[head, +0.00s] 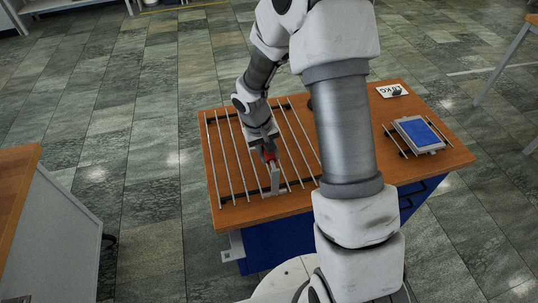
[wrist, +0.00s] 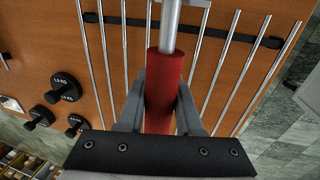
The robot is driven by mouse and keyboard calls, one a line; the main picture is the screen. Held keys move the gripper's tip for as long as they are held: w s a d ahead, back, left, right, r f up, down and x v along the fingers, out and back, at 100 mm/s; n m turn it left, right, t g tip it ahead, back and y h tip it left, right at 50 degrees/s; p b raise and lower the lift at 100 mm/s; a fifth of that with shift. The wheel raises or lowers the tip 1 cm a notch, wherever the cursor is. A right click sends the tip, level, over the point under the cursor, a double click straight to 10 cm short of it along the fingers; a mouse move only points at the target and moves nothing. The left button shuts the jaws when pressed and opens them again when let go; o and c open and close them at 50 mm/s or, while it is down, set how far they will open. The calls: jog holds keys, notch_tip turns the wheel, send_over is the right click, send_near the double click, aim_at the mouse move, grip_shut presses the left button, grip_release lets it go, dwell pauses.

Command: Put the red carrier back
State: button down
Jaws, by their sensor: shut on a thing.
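The red carrier shows as a red handle (wrist: 166,85) with a grey metal rod and end piece. In the wrist view my gripper (wrist: 163,98) is shut on the handle, one finger on each side. In the head view my gripper (head: 268,149) is over the rails on the left part of the wooden table, and a little of the red carrier (head: 270,158) shows below it. The carrier's metal end (head: 275,180) points toward the table's near edge. I cannot tell whether the carrier touches the rails; my gripper hides part of it.
Several parallel metal rails (head: 228,150) on dark crossbars cover the left of the wooden table (head: 412,171). A blue-topped plate (head: 418,133) sits on short rails at the right. Black weights (wrist: 65,86) stand beside the rails. A sign (head: 392,90) lies at the back.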

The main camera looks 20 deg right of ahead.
jog(key=shift+f, duration=0.25)
jog(key=shift+f, duration=0.2)
jog(key=c, duration=0.6)
grip_release()
jog(key=shift+r, duration=0.15)
